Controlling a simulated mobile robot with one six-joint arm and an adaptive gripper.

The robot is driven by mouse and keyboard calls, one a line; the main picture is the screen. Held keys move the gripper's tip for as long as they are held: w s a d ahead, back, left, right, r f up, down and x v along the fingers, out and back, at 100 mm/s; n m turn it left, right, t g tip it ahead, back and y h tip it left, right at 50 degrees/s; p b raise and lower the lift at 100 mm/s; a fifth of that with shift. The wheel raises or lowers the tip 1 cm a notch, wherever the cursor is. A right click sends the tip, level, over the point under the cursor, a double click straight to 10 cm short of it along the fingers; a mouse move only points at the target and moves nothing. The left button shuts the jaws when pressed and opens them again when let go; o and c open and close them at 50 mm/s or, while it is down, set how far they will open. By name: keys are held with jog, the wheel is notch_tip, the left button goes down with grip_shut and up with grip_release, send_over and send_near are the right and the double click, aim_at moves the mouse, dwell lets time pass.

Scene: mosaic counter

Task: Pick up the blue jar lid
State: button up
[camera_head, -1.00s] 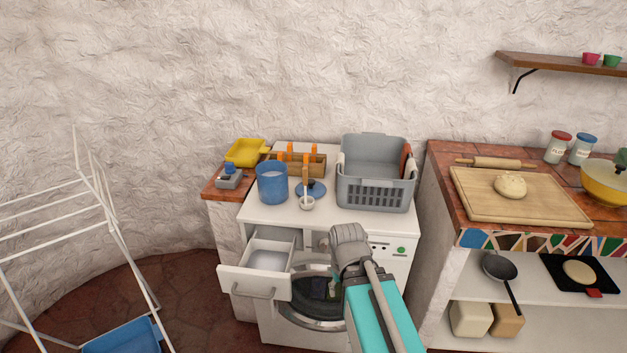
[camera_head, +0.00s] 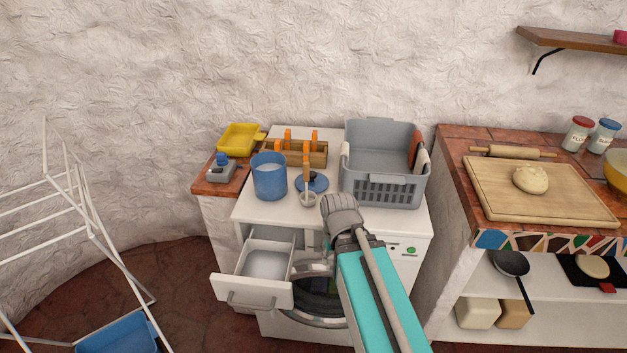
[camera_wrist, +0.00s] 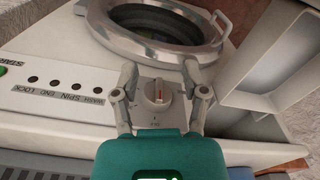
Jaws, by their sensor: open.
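A round blue lid with a knob (camera_head: 315,181) lies on top of the washing machine, right of an open blue jar (camera_head: 269,178). A small white scoop (camera_head: 308,199) with an orange handle partly covers it. Another blue lid (camera_head: 609,124) sits on a glass jar on the right counter. My gripper (camera_wrist: 158,75) is open and empty in the wrist view, its fingers either side of a dial (camera_wrist: 157,92) on the machine's front panel. In the head view my arm hides the fingertips. Neither blue lid shows in the wrist view.
A grey basket (camera_head: 383,188) stands right of the lid. A wooden box with orange-handled items (camera_head: 300,158) is behind it. The open detergent drawer (camera_head: 252,291) juts out front left. A drying rack (camera_head: 75,215) stands at the left, the tiled counter (camera_head: 458,190) at the right.

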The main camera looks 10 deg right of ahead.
jog(key=o, duration=0.3)
jog(key=shift+r, duration=0.1)
jog(key=shift+o, duration=0.6)
jog(key=shift+w+r, duration=0.15)
jog(key=shift+r, duration=0.05)
notch_tip(320, 180, up, 20)
jog(key=n+p, duration=2)
jog(key=n, duration=0.3)
send_over(312, 173)
jog(key=shift+f, duration=0.2)
notch_tip(312, 173, down, 8)
jog(key=b, duration=0.8)
jog(key=shift+f, duration=0.2)
